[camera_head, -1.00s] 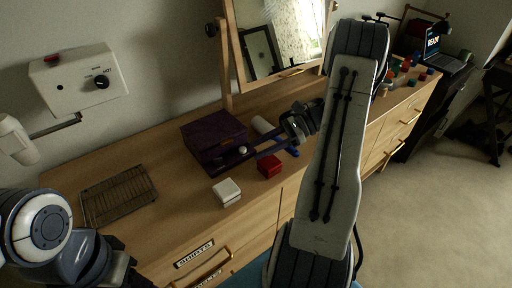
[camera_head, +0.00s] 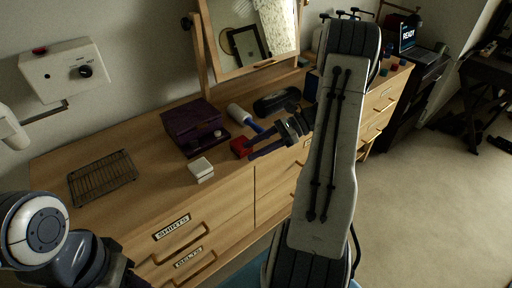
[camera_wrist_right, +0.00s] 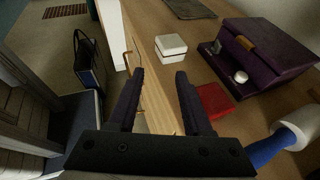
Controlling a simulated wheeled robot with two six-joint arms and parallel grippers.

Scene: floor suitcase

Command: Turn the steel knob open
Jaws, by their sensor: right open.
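A dark purple box (camera_head: 190,122) stands on the wooden dresser. On its front ledge sits a small pale round knob (camera_wrist_right: 241,77), with a small metal latch piece (camera_wrist_right: 217,47) beside it in the right wrist view. I cannot tell whether the knob is steel. My right gripper (camera_head: 250,149) is over the dresser's front, right of the box and apart from it. In the wrist view its fingers (camera_wrist_right: 160,74) are spread with nothing between them. My left arm shows at the lower left; its fingers are not visible.
A red box (camera_head: 240,147) lies close to my right fingers, and a white box (camera_head: 201,168) stands nearer the front edge. A wire rack (camera_head: 102,178), a blue-and-white roller (camera_head: 241,115) and a mirror (camera_head: 250,40) are also there. A wall box (camera_head: 65,70) has a black dial.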

